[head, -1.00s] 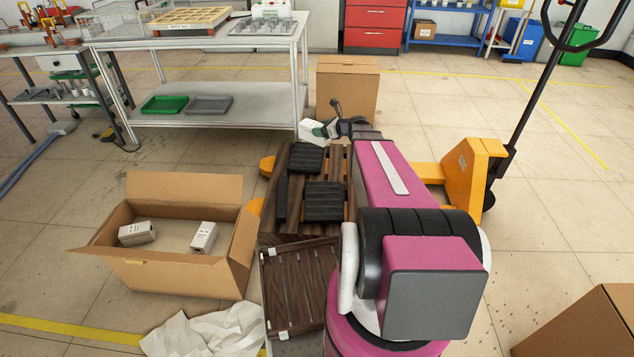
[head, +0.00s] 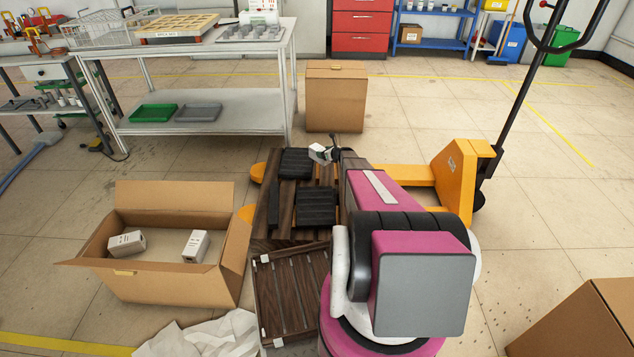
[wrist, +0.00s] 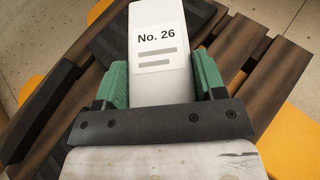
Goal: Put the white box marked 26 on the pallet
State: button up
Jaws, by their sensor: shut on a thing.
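The white box marked No. 26 (wrist: 160,50) is between the green fingers of my gripper (wrist: 160,88) in the wrist view. My gripper is shut on it. In the head view the white box (head: 317,150) shows small at the far end of the pallet, and my gripper (head: 325,153) is partly hidden by my arm. The pallet (head: 285,210) has dark brown slats with black pads on it, and it also shows in the wrist view (wrist: 75,107) beneath the box. I cannot tell whether the box touches the pallet.
An open cardboard box (head: 160,275) with two white boxes stands left of the pallet. A closed cardboard box (head: 336,100) stands behind it. A yellow pallet jack (head: 455,185) is at the right, and a metal table (head: 215,115) is at the back left.

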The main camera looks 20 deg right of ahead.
jog(key=shift+s+d+f, duration=0.35)
jog(key=shift+d+f, duration=1.4)
jog(key=shift+d, duration=0.05)
jog(key=shift+s+d+f, duration=0.35)
jog(key=shift+d+f, duration=1.45)
jog(key=shift+d, duration=0.05)
jog(key=shift+s+d+f, duration=0.35)
jog(key=shift+d+f, duration=1.4)
jog(key=shift+d, duration=0.05)
jog(key=shift+f, duration=0.15)
jog(key=o, duration=1.1)
